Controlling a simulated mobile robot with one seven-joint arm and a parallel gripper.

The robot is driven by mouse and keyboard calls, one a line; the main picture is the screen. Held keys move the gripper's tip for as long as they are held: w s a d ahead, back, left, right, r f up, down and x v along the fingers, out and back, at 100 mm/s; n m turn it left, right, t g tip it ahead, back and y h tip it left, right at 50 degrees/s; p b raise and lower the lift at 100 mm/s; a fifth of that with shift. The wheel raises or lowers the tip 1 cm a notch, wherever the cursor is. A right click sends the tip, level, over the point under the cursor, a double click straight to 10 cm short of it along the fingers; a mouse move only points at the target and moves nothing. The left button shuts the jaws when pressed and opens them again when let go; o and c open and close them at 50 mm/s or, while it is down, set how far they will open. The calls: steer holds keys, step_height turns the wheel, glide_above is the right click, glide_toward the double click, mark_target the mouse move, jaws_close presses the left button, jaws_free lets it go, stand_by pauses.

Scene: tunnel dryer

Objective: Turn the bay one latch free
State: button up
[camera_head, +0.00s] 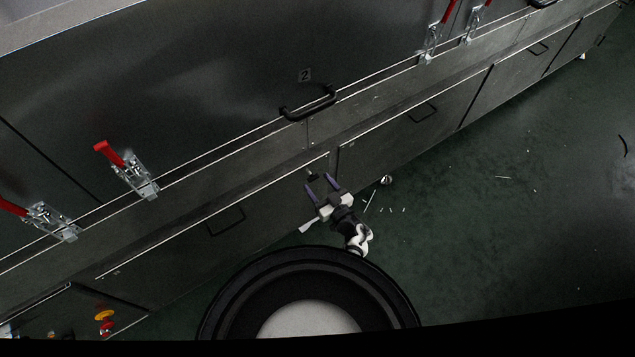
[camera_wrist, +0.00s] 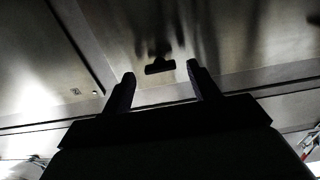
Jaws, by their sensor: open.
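Metal toggle latches with red handles line the lower edge of the dryer's upper panels. In the head view, one latch (camera_head: 135,177) and another latch (camera_head: 52,221) are at the left. Two more, a latch (camera_head: 430,42) and a latch (camera_head: 470,25), are at the upper right. No bay one mark shows, so I cannot tell which latch is bay one's. My gripper (camera_head: 322,183) is open and empty, in front of the lower panels below the middle door, apart from every latch.
The middle door bears a "2" plate (camera_head: 304,75) and a black handle (camera_head: 308,103). A ledge runs along beneath the doors. Lower panels have thin handles (camera_head: 226,221). A yellow and red knob (camera_head: 104,316) is at lower left. The green floor (camera_head: 480,220) at right is mostly clear, with small scraps.

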steer(key=shift+w+a, duration=0.35)
steer(key=shift+w, duration=0.2)
steer(key=c, duration=1)
